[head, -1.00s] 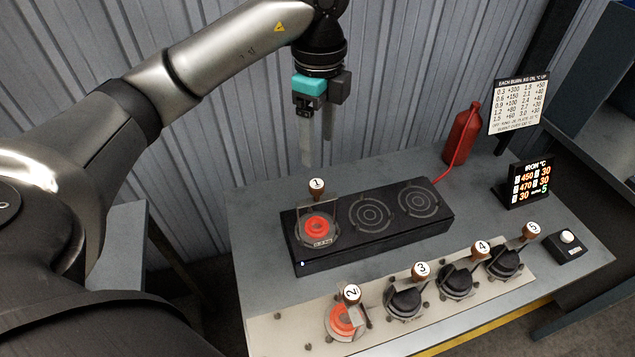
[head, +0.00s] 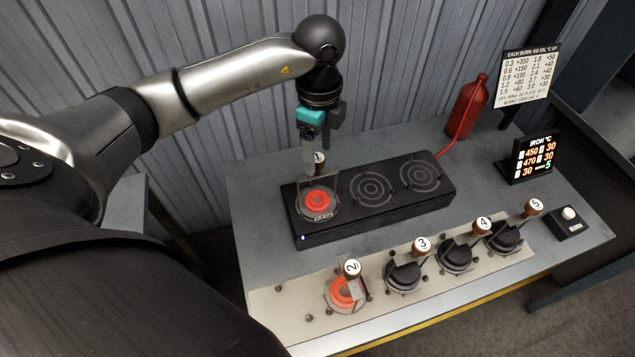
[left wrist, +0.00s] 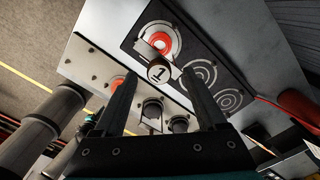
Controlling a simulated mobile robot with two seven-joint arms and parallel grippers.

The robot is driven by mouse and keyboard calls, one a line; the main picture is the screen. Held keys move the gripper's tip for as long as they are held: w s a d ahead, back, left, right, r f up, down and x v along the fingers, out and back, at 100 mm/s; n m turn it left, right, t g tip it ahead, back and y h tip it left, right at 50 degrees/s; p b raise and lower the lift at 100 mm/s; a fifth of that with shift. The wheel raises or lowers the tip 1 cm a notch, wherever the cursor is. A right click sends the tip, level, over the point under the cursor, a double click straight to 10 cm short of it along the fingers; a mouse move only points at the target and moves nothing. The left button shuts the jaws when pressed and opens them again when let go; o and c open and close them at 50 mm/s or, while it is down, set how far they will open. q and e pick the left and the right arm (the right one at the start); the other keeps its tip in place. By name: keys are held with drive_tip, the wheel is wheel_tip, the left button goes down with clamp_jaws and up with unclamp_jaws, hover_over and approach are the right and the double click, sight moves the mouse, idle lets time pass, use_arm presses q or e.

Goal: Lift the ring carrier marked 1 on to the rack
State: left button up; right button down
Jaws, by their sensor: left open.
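The ring carrier marked 1 (head: 318,201) stands on the left ring of the black burner plate (head: 432,207), with a glowing orange-red ring in it. Its brown knob with the white 1 label (head: 319,159) is partly hidden by a finger in the head view. My left gripper (head: 312,168) is open and points down at the knob. In the left wrist view the knob (left wrist: 159,71) shows between and beyond the fingertips of the left gripper (left wrist: 158,85). The pale rack (head: 272,300) lies along the table's front. My right gripper is not in view.
On the rack stand carrier 2 (head: 345,292), also glowing, and dark carriers 3 (head: 404,275), 4 (head: 456,257) and 5 (head: 504,237). A red bottle (head: 467,108), a temperature display (head: 532,160) and a button box (head: 568,222) stand at the right. The rack's left end is clear.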

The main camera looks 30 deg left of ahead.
sight(318, 157)
use_arm(q)
wheel_tip(318, 157, down, 4)
drive_tip(key=shift+a+f, duration=0.1)
drive_tip(key=shift+c, duration=0.4)
clamp_jaws()
idle(1.1)
